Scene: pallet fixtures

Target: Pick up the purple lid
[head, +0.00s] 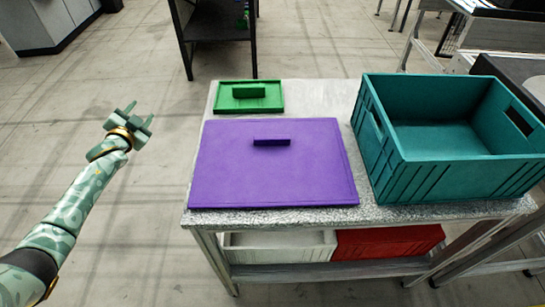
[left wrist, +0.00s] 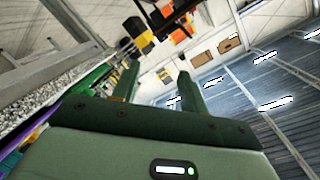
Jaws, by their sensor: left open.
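The purple lid (head: 272,178) lies flat on the table, with a raised bar handle (head: 272,141) near its far edge. My left gripper (head: 126,112) is open and empty, out to the left of the table and apart from the lid. In the left wrist view the two fingers (left wrist: 157,85) stand apart with nothing between them. A strip of purple (left wrist: 12,160) shows at the lower left there. My right gripper is not in view.
A green lid (head: 248,97) with a handle lies behind the purple one. A teal crate (head: 445,170) stands empty on the table's right (head: 300,88). White (head: 280,246) and red (head: 385,243) bins sit on the lower shelf. Floor left of the table is clear.

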